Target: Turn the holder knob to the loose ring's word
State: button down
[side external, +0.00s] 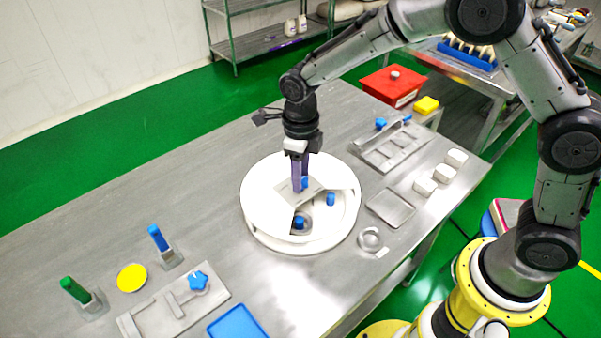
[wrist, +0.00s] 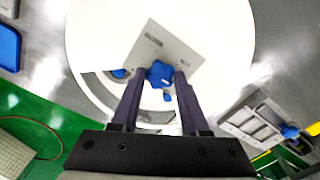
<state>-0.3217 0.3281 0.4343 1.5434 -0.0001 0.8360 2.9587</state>
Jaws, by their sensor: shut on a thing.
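A blue lobed knob (wrist: 160,73) sits on a grey metal plate (wrist: 188,50) over the white round housing (side external: 262,205). My gripper (side external: 300,188) points straight down with its two purple fingers on either side of this knob, shut on it. In the side view the fingers hide most of the knob (side external: 305,182). A loose metal ring (side external: 370,238) lies on the table at the front right of the housing, with a small pale tag (side external: 382,252) beside it. I cannot read any word on the ring, the tag or around the knob.
An opening in the housing shows blue parts (side external: 299,222). Metal fixtures with blue knobs stand at the right (side external: 390,145) and front left (side external: 175,305). A shallow tray (side external: 390,208) and white blocks (side external: 440,173) lie at the right.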

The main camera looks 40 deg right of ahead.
jog(key=shift+r, duration=0.15)
jog(key=shift+c, duration=2)
grip_release()
notch_tip(320, 180, up, 14)
